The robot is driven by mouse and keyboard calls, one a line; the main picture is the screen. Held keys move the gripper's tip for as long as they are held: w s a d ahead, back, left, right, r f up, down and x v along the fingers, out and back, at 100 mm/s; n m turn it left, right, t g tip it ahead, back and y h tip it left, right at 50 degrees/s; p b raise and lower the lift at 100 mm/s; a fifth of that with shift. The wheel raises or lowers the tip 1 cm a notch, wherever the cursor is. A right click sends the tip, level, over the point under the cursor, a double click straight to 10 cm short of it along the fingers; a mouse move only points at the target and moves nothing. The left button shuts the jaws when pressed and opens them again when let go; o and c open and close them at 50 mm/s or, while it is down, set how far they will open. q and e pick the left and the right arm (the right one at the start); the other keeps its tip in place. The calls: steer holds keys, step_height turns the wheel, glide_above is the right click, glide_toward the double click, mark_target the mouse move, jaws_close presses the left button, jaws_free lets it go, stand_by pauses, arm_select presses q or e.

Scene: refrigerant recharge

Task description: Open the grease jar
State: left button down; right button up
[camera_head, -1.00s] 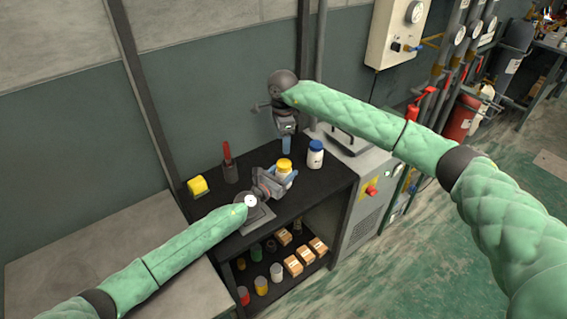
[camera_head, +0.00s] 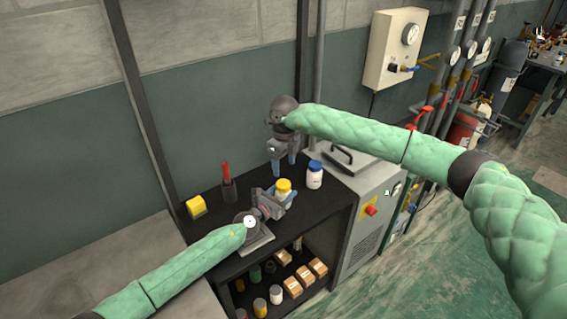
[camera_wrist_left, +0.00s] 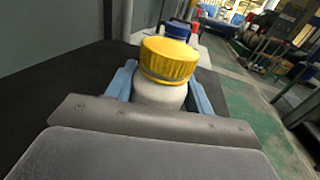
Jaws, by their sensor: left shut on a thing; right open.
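The jar with the yellow lid (camera_head: 284,185) stands upright on the black shelf top. Its white body and yellow lid (camera_wrist_left: 169,60) fill the middle of the left wrist view. My left gripper (camera_head: 282,197) is shut around the jar's white body, with blue fingers on both sides below the lid (camera_wrist_left: 158,88). The lid sits on the jar. My right gripper (camera_head: 286,165) is open and empty, fingers pointing down, just above and behind the yellow-lidded jar. A similar white jar with a blue lid (camera_head: 314,175) stands to the right; it also shows behind in the left wrist view (camera_wrist_left: 177,29).
A yellow block-like item (camera_head: 196,207) and a dark holder with a red-handled tool (camera_head: 229,188) stand on the left of the black top (camera_head: 262,176). A grey machine (camera_head: 372,200) adjoins on the right. Boxes and cans (camera_head: 292,286) fill the lower shelf. The wall is close behind.

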mark_target(283, 183)
arm_select(q)
steer(key=shift+f, duration=0.15)
arm_select(e)
steer(key=shift+a+m, duration=0.1)
steer(key=shift+m, duration=1.1)
steer(key=shift+f, duration=0.1)
steer(key=shift+f, duration=3.95)
arm_select(q)
steer(key=shift+s, duration=0.1)
arm_select(e)
steer(key=c, duration=1)
steer(key=shift+n, duration=1.2)
steer(key=shift+r, duration=0.55)
